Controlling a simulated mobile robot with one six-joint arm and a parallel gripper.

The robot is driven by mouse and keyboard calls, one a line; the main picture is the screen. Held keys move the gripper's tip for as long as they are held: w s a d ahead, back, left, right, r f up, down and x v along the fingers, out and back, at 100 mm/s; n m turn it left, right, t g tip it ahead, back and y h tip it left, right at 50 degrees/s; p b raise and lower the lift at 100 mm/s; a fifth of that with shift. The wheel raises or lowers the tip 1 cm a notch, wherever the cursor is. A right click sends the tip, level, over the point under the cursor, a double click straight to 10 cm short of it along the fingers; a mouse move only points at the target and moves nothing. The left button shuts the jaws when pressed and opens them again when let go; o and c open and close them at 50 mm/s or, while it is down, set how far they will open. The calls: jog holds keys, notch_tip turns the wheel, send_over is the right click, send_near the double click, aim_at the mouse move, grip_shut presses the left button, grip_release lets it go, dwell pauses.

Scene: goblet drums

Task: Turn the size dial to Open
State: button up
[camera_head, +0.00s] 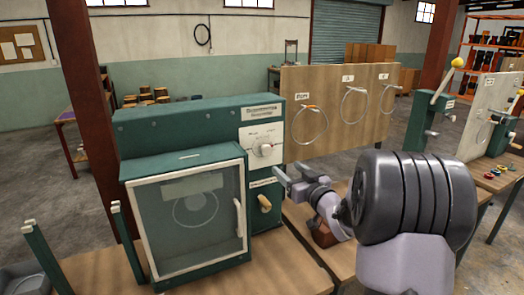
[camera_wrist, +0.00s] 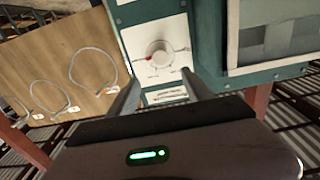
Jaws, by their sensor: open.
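The size dial (camera_head: 264,147) is a round pale knob on a white plate on the upper right of the green machine. It also shows in the wrist view (camera_wrist: 159,56), with a red mark on the left of the knob. The plate's lettering is too small to read. My gripper (camera_head: 290,174) is in front of the machine, below and to the right of the dial. In the wrist view my gripper (camera_wrist: 160,82) is open, its fingers apart and empty. The dial appears beyond the tips, roughly centred between them, with no contact visible.
A glass-fronted door (camera_head: 195,215) with a pale handle fills the machine's left front. A yellowish handle (camera_head: 265,203) sits below the dial. A wooden board (camera_head: 335,140) with wire loops stands to the right. Green posts (camera_head: 125,240) stand at the left.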

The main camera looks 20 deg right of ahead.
aim_at(267, 151)
jog(key=w, duration=0.9)
jog(key=w+b, duration=0.1)
jog(key=w, duration=0.4)
jog(key=shift+a, duration=0.3)
grip_shut()
